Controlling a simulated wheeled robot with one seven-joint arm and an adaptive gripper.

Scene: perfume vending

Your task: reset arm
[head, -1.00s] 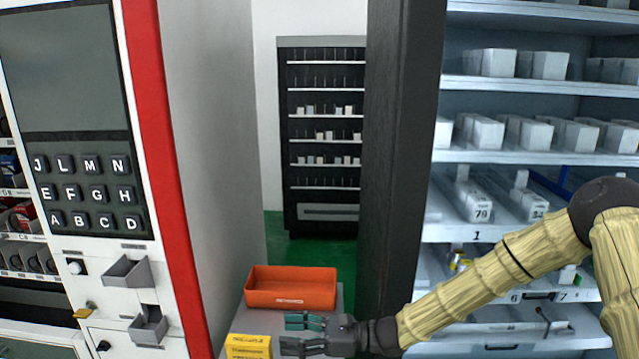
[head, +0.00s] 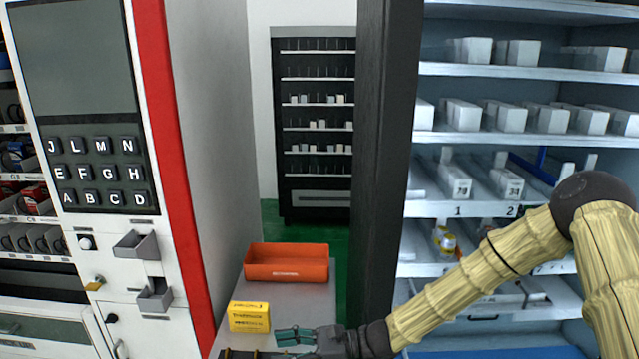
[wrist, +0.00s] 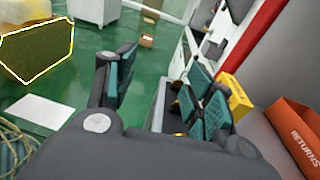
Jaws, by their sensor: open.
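My gripper (head: 285,344) is at the bottom middle of the head view, at the end of my arm, which reaches in from the right. Its fingers stand apart with nothing between them, as the wrist view (wrist: 160,88) also shows. A yellow box (head: 249,317) stands on the grey counter (head: 318,312), just beyond and left of my fingers. It also shows in the wrist view (wrist: 236,97), partly behind a finger. An orange returns bin (head: 286,268) sits farther back on the counter and looks empty in the head view.
A vending machine with a lettered keypad (head: 100,172) stands on the left. A dark pillar (head: 385,150) and white shelves of boxes (head: 490,70) stand on the right. A dark cabinet (head: 315,125) is at the back. Green floor (wrist: 120,45) lies open in the wrist view.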

